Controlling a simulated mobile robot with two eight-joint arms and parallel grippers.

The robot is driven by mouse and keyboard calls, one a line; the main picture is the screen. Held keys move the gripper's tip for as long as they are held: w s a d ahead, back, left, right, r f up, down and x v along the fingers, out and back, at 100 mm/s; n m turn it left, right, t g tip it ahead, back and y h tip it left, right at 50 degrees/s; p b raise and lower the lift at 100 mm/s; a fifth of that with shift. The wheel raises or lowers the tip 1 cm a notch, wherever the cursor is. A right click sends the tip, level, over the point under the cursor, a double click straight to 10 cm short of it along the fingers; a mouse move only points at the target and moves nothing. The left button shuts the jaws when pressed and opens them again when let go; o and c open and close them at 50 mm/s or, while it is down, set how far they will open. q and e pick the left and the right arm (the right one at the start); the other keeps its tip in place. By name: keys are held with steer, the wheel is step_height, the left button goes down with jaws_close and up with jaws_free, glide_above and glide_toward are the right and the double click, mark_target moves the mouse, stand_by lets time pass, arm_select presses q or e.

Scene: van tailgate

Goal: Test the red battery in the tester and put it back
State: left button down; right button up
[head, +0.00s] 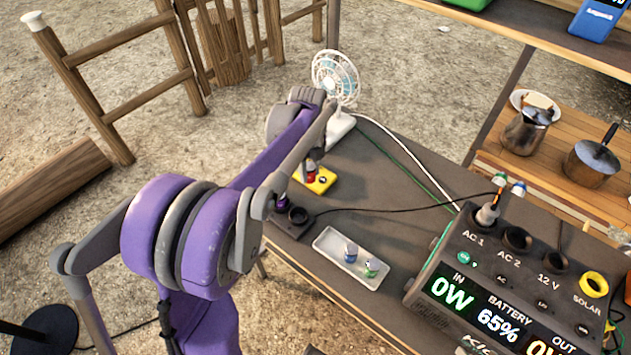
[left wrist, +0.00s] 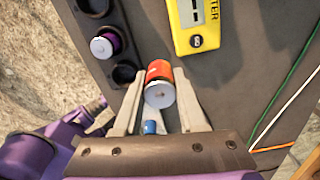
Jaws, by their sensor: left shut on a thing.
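The red battery (left wrist: 160,88) is between the two fingers of my left gripper (left wrist: 159,78) in the left wrist view, and the fingers are shut on it. Its pale round end faces the camera. In the head view the red battery (head: 311,177) shows small beside my forearm, in front of the yellow tester (head: 322,181). Whether it touches the tester cannot be told. My right gripper is not in view.
A dark charger (head: 285,225) with round wells holds a purple battery (left wrist: 105,46). A white tray (head: 325,243) with a blue and a green battery lies nearer. A power station (head: 480,270) fills the right. A white fan (head: 336,80) stands at the table's far end.

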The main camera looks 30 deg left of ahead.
arm_select(q)
steer(key=w+a+p, duration=0.2)
steer(key=w+a, duration=0.6)
steer(key=a, duration=0.5)
steer(key=shift+w+p, duration=0.4)
steer(key=shift+f+b, duration=1.2)
steer(key=shift+f, duration=1.05)
steer(key=shift+f, duration=0.15)
steer(key=shift+f+b, duration=0.5)
steer(key=shift+f, duration=0.4)
steer(key=shift+s+d+f, duration=0.1)
steer(key=shift+d+f, duration=0.05)
steer(key=shift+f, duration=0.05)
